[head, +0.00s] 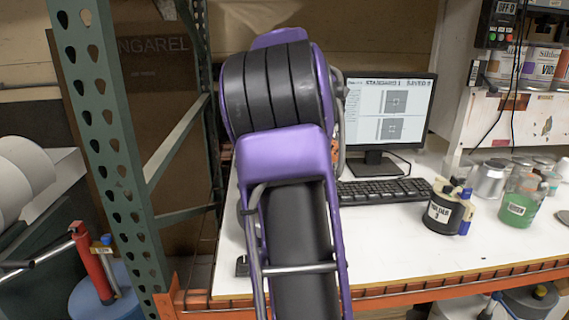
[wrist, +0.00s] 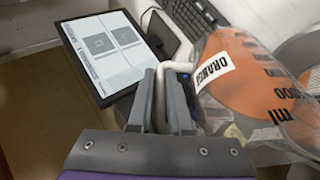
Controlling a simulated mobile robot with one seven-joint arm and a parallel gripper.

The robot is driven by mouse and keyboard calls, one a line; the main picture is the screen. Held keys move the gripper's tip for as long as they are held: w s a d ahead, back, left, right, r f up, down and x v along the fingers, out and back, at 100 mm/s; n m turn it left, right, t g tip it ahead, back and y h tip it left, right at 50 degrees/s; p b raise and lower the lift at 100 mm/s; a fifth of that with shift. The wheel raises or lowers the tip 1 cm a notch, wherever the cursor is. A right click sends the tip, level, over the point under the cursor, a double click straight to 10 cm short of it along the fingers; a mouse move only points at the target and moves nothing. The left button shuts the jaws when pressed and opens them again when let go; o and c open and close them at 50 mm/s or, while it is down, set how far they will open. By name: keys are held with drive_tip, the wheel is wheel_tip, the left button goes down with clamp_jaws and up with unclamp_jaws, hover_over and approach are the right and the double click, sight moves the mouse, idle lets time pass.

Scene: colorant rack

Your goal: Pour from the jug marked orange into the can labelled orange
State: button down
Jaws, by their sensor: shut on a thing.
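In the wrist view my gripper (wrist: 163,92) is shut on the pale handle of a clear jug (wrist: 245,78). The jug carries a white ORANGE label, black millilitre marks and orange contents. It looks tilted, but this view is tilted too, so I cannot tell by how much. A pale round-rimmed vessel (wrist: 300,48) shows partly behind the jug at the right edge; no label on it is visible, so I cannot tell whether it is the orange can. In the head view my own arm hides the gripper and most of the jug.
A monitor (head: 390,115) and keyboard (head: 385,191) stand on the white bench (head: 400,245). A green rack post (head: 110,130) stands left of my arm.

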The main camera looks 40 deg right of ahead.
drive_tip(key=shift+w+a+r+h, duration=0.1)
drive_tip(key=shift+a+r+h, duration=0.25)
drive_tip(key=shift+h, duration=0.15)
idle(1.4)
drive_tip(key=shift+w+a+r+h+b, duration=0.1)
drive_tip(key=shift+a+r+h+b, duration=0.35)
drive_tip(key=shift+b, duration=0.8)
idle(2.8)
